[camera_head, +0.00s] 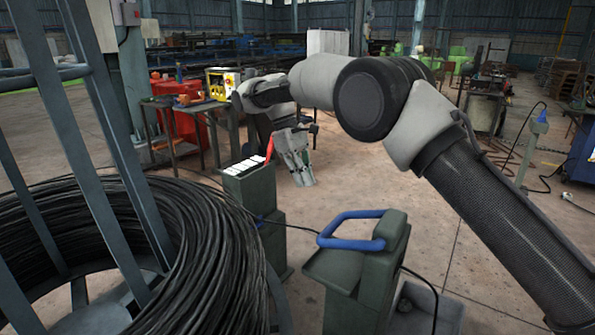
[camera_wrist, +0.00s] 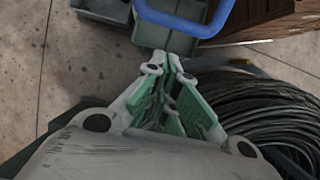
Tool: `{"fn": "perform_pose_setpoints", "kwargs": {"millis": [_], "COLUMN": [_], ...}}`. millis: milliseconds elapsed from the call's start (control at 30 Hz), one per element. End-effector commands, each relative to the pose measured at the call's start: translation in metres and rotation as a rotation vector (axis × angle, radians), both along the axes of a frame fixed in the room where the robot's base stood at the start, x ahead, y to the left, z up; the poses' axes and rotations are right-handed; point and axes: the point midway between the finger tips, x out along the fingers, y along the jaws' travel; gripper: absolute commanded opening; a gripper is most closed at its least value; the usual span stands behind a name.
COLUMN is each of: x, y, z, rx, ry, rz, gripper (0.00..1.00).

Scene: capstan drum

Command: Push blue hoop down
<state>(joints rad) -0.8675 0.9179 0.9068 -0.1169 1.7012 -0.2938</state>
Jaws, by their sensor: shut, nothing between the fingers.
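The blue hoop (camera_head: 352,229) is a rounded bar loop at the top of a dark green pedestal (camera_head: 362,278), right of centre in the head view. It sticks out to the left over the pedestal's lower step, roughly level. In the wrist view the blue hoop (camera_wrist: 190,22) shows at the top, cut off by the frame edge. My gripper (camera_head: 306,184) points down in the head view, above and behind the hoop and apart from it. In the wrist view my gripper (camera_wrist: 172,62) has its green-padded fingers together with nothing between them.
A large black wire coil (camera_head: 200,255) inside a blue-grey frame (camera_head: 110,130) fills the left. A second green pedestal (camera_head: 252,195) with white buttons and a red lever (camera_head: 269,149) stands beside my gripper. A grey bin (camera_head: 425,308) and a cable lie by the hoop's pedestal.

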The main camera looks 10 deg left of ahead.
Motion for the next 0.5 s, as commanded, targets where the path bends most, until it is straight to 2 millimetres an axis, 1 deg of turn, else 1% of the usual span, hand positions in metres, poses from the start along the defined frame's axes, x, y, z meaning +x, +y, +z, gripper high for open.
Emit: {"fn": "perform_pose_setpoints", "kwargs": {"millis": [33,200,500], "x": [0.003,0.006,0.007], "y": [0.005,0.014,0.017], "z": [0.003,0.012,0.015], "rx": [0.001,0.0,0.0], "ry": [-0.002,0.0,0.0], "rz": [0.0,0.0,0.0], "gripper": [0.0,0.0,0.0]}}
